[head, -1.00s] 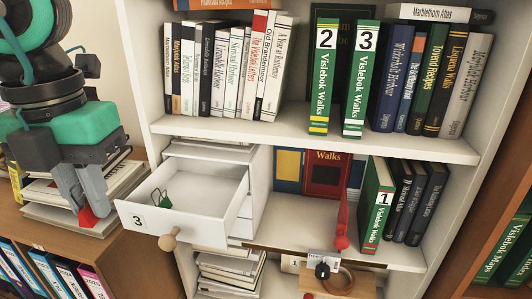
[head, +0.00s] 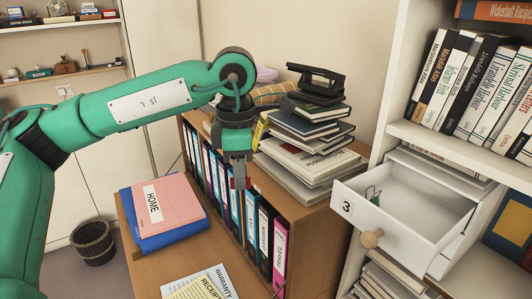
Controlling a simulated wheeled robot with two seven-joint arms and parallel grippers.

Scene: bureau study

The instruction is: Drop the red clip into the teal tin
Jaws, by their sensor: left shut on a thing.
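My left gripper (head: 239,178) reaches in from the left, pointing down above the row of binders on the low wooden cabinet. It is shut on the red clip (head: 240,184), of which only a little red shows at the fingertips. No teal tin can be made out with certainty; a small teal box (head: 38,73) sits on the far wall shelf at upper left. My right gripper is out of view.
The open drawer (head: 349,207) marked 3 holds a green clip-like item (head: 374,196). A stack of books and papers (head: 300,160) with a black stapler-like device (head: 316,80) stands right of the gripper. Pink and blue folders (head: 165,210) lie at left. A wire bin (head: 94,242) stands on the floor.

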